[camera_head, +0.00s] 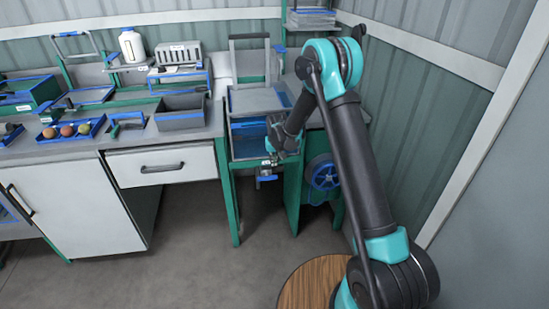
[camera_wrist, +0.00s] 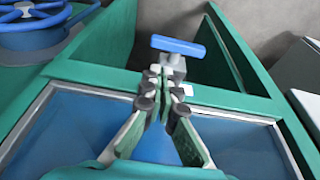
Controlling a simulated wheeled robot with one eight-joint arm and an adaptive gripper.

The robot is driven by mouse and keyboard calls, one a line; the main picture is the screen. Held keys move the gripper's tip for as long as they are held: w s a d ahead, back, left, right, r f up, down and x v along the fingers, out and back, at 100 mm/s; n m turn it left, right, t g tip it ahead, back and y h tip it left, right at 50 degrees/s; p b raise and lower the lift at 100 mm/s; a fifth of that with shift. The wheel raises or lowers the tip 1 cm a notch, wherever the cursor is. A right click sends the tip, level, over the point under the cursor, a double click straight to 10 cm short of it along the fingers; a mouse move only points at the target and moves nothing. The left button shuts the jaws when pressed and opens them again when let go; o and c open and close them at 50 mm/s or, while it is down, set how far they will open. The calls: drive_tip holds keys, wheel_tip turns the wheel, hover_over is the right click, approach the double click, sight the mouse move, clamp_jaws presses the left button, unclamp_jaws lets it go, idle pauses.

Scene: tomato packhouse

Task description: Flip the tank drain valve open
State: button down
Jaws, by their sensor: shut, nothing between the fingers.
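The tank (camera_head: 233,152) is a green-framed basin with blue water inside, in the middle of the head view. Its rim and water fill the lower part of the wrist view (camera_wrist: 95,82). The drain valve (camera_head: 267,178) sits low on the tank's front with a blue bar handle. In the wrist view the blue handle (camera_wrist: 178,45) lies crosswise just beyond the fingertips, above a grey fitting. My gripper (camera_head: 272,153) is over the tank's front edge. In the wrist view my gripper (camera_wrist: 158,80) is shut and empty, its tips close to the fitting; whether they touch it I cannot tell.
A blue handwheel (camera_head: 323,176) stands right of the tank; it also shows in the wrist view (camera_wrist: 45,22). A workbench with a white drawer (camera_head: 160,165) is to the left, with a grey bin (camera_head: 180,120) on top. The floor before the tank is clear.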

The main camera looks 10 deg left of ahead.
sight(274, 177)
drive_tip(key=x, duration=0.5)
drive_tip(key=s+x, duration=0.1)
drive_tip(key=x, duration=0.1)
drive_tip(key=shift+d+f, duration=0.15)
drive_tip(key=shift+f, duration=0.35)
drive_tip(key=shift+w+d, duration=0.15)
